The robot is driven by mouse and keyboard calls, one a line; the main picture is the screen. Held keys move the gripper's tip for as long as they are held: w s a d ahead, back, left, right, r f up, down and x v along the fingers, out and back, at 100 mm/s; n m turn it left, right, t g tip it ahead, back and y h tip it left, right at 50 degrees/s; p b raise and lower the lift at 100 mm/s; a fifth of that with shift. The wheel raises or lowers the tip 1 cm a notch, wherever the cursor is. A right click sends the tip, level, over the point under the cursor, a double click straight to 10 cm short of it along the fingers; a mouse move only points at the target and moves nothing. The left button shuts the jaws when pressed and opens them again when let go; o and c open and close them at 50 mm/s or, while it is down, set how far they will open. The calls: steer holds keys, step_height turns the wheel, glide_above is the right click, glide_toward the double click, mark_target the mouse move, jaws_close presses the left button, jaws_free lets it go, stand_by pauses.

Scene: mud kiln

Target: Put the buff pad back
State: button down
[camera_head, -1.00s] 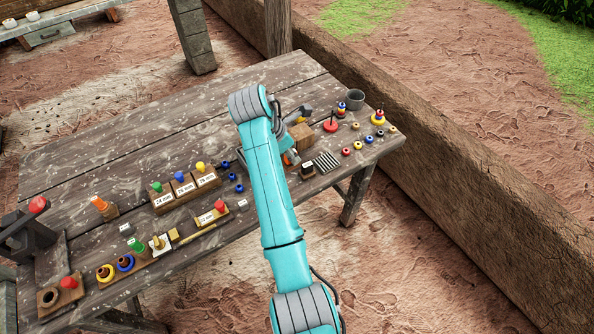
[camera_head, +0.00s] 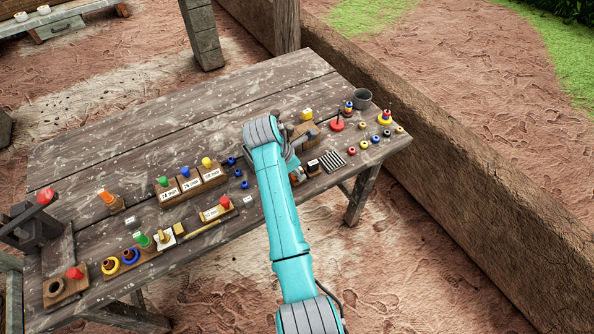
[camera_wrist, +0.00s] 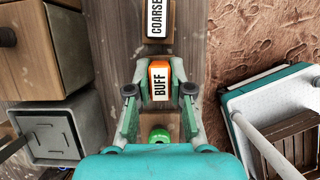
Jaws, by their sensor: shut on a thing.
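The buff pad (camera_wrist: 160,84), a small block with an orange body and a white top lettered BUFF, sits between the two fingers of my gripper (camera_wrist: 159,92) in the wrist view. The fingers are shut on its sides. The coarse pad (camera_wrist: 155,18), dark with a white top, lies just ahead of it on a wooden surface. A round green thing (camera_wrist: 159,136) shows below the buff pad, close to my wrist. In the head view my arm hides most of the gripper and the buff pad, at the table's right part. Whether the pad touches the surface I cannot tell.
A grey box (camera_wrist: 48,130) stands left of my gripper in the wrist view. In the head view a ridged grey plate (camera_head: 333,160), several coloured rings, a red-based peg (camera_head: 337,125) and a grey cup (camera_head: 363,98) lie to the right. The table's back (camera_head: 190,115) is clear.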

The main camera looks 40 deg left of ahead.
steer(key=shift+f, duration=0.1)
steer(key=c, duration=1.1)
jaws_free()
steer(key=shift+o, duration=0.2)
steer(key=v, duration=1.2)
steer(key=shift+s, duration=0.15)
